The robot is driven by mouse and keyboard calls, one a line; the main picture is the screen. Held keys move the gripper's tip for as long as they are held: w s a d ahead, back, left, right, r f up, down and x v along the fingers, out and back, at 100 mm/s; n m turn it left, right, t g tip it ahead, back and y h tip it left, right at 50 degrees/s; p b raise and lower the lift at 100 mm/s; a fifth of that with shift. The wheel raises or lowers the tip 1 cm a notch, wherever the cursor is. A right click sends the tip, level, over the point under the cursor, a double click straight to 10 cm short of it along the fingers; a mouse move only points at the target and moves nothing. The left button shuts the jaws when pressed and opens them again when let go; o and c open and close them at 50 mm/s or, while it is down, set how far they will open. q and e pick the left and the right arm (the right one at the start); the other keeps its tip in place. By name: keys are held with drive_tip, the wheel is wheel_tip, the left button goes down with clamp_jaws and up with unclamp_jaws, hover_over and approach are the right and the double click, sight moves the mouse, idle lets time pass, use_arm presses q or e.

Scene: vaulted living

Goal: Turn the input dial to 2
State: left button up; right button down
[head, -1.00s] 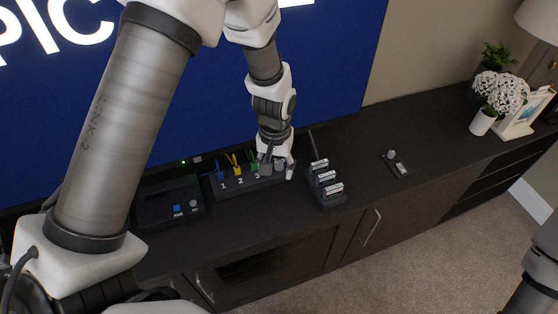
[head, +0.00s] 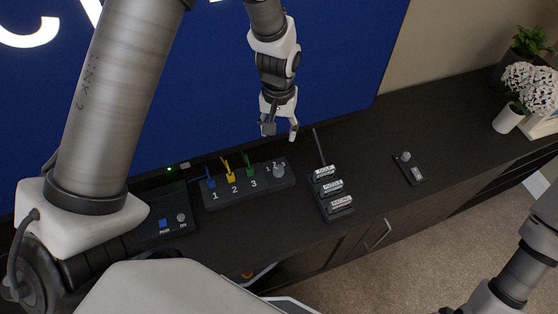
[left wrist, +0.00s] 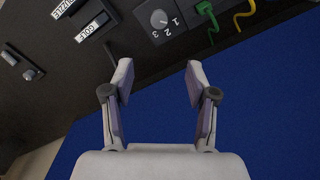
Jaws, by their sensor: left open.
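The input dial (head: 279,172) is a grey round knob at the right end of a black switch box (head: 225,195), with small numerals behind it. In the left wrist view the dial (left wrist: 159,19) shows at the top, beside the numerals 1, 2 and 3. Which numeral it points at is too small to tell surely. My left gripper (head: 281,134) is open and empty, apart from the dial and behind it in the head view, in front of the blue screen. In the left wrist view the gripper's fingertips (left wrist: 159,72) are spread with nothing between them. My right gripper is not in view.
Blue, yellow and green plugs numbered 1 to 3 (head: 232,176) stand on the box left of the dial. A rack of labelled cartridges (head: 332,190) stands to its right. A black console (head: 165,215) is at left. A small device (head: 409,168) lies farther right.

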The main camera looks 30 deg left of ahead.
use_arm(q)
drive_tip(key=s+f+b, duration=0.1)
drive_tip(key=f+b, duration=0.1)
drive_tip(key=b, duration=0.6)
hover_over(279, 168)
wheel_tip(279, 168, down, 6)
drive_tip(key=shift+a, duration=0.1)
drive_tip(key=shift+s+f+p, duration=0.15)
drive_tip(key=shift+f+p, duration=0.2)
drive_tip(key=shift+f, duration=0.05)
wheel_tip(279, 168, down, 6)
drive_tip(key=shift+f, duration=0.25)
clamp_jaws()
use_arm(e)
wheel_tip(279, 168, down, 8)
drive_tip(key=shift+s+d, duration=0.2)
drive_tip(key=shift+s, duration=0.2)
